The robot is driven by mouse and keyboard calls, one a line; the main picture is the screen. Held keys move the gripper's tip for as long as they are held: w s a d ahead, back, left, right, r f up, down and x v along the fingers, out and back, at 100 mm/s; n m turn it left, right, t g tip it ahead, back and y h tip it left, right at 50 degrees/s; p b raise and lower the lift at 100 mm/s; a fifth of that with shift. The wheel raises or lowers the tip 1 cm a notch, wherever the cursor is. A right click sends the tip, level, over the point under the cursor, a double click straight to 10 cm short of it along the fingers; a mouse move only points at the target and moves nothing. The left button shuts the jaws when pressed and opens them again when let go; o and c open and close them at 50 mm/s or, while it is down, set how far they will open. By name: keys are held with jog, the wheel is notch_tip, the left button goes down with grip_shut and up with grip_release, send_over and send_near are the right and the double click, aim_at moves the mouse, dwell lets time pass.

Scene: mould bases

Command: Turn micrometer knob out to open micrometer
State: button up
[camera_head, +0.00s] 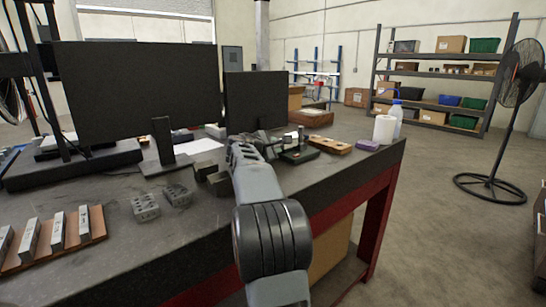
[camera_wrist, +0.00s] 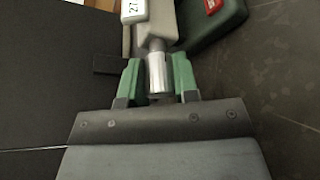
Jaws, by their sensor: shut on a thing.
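The micrometer (camera_wrist: 165,22) shows at the top of the wrist view, a grey body with a white display that reads in part "27". Its silver knob (camera_wrist: 157,72) points down toward my gripper (camera_wrist: 156,78). The green-tipped fingers stand on both sides of the knob and are shut on it. A green base with a red mark (camera_wrist: 213,22) lies at the upper right of the micrometer. In the head view my gripper (camera_head: 268,145) reaches over the far part of the bench. The micrometer on its stand (camera_head: 299,153) is just right of it, small and partly hidden.
The dark bench (camera_head: 120,225) carries two monitors (camera_head: 135,90) at the left and back. Metal mould blocks (camera_head: 146,207) lie left of my arm.

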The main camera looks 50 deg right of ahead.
jog(key=shift+m+b, duration=0.3)
jog(key=shift+b, duration=0.05)
dwell(0.3)
jog(key=o, duration=0.9)
jog(key=v, duration=1.4)
jog(key=shift+s+f+p, duration=0.1)
jog(key=shift+f+p, duration=0.05)
jog(key=shift+p, duration=0.15)
